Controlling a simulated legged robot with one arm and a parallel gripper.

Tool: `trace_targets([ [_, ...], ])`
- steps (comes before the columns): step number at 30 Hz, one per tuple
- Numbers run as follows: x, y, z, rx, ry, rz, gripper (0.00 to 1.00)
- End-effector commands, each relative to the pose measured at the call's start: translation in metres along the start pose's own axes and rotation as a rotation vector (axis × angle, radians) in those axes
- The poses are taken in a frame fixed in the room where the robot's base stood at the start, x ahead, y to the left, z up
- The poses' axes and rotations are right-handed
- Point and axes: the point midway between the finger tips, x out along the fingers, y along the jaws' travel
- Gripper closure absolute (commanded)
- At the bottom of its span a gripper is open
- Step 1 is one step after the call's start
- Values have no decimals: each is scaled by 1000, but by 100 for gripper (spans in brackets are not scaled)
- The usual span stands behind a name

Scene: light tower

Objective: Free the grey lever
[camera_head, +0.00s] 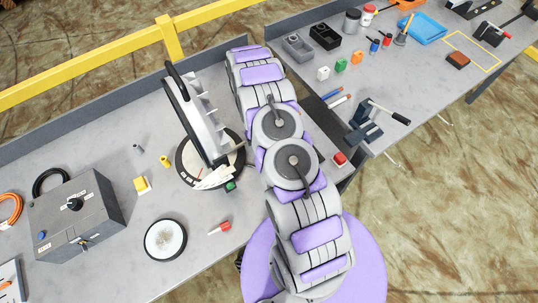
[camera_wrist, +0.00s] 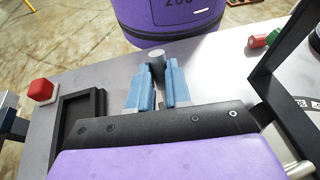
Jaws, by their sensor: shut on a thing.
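My gripper (camera_wrist: 157,88) shows in the wrist view, its blue fingers closed around a grey round-ended piece (camera_wrist: 156,62) that stands out beyond the tips. I cannot tell whether this piece is the grey lever or what it joins. In the head view my arm hides the gripper. The tilted tower with a black frame (camera_head: 180,103) stands on a round marked base (camera_head: 188,170), left of my arm. A thin grey rod (camera_head: 238,147) juts from its right side; a metal rod end (camera_wrist: 300,168) shows at the lower right of the wrist view.
A black open tray (camera_wrist: 60,128) and a red button (camera_wrist: 41,90) lie left of my gripper; the button shows in the head view (camera_head: 340,159). The right bench holds a clamp (camera_head: 365,130).

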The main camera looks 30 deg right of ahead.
Motion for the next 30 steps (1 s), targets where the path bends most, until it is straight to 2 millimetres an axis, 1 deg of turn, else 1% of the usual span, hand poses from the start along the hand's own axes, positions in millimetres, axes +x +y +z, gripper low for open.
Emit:
trace_targets([
  [1, -1, 0, -1, 0, 5, 1, 100],
  [2, -1, 0, -1, 0, 5, 1, 79],
  [9, 1, 0, 1, 0, 4, 0, 56],
  [16, 1, 0, 1, -1, 3, 0, 56],
  [19, 0, 0, 5, -1, 3, 0, 56],
  [23, -6, -1, 19, -1, 2, 0, 56],
  [26, -13, -2, 38, -1, 5, 0, 56],
  [27, -6, -2, 38, -2, 1, 0, 56],
  [30, 7, -4, 42, -2, -2, 0, 56],
])
